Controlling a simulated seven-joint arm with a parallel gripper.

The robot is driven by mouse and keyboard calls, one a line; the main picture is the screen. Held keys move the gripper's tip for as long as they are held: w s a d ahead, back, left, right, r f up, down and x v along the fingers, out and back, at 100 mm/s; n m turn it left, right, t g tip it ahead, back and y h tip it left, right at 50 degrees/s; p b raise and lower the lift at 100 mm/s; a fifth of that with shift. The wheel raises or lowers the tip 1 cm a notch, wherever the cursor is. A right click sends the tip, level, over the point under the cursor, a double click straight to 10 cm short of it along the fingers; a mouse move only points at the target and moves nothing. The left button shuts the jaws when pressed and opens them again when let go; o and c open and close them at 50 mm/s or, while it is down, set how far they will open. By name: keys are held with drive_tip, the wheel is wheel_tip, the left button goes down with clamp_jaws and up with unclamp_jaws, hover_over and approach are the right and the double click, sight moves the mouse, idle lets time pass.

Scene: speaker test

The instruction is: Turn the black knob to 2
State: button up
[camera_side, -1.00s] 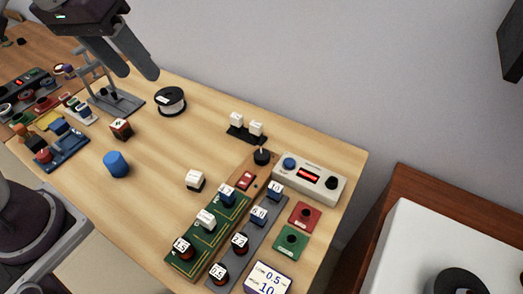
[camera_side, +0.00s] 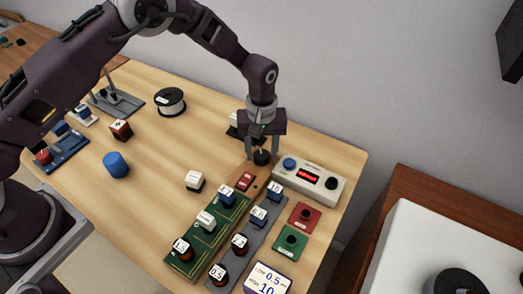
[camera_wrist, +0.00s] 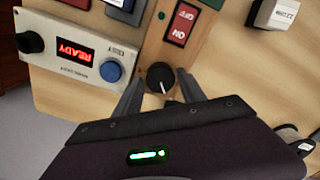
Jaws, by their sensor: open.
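A small round black knob (camera_side: 262,158) with a pale pointer line sits at the far end of a narrow wooden strip (camera_side: 235,187). It also shows in the wrist view (camera_wrist: 160,76). My gripper (camera_side: 262,152) points down over it, open, with one finger on each side of the knob. In the wrist view my gripper (camera_wrist: 158,84) has its fingertips beside the knob. I cannot tell whether they touch it. No number scale is readable around the knob. A red rocker switch (camera_side: 244,181) lies farther along the strip.
A white box (camera_side: 312,178) with a red READY display, a blue knob (camera_side: 289,164) and another black knob (camera_side: 331,184) stands close at right. Green (camera_side: 205,240) and grey boards with labelled blocks lie in front. A blue cylinder (camera_side: 116,164) stands left, with clear table around it.

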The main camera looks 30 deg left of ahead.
drive_tip(key=shift+f, duration=0.3)
clamp_jaws()
drive_tip(key=shift+m, duration=0.3)
drive_tip(key=m, duration=0.3)
drive_tip(key=shift+r+m, duration=0.1)
drive_tip(key=shift+m, duration=1.9)
unclamp_jaws()
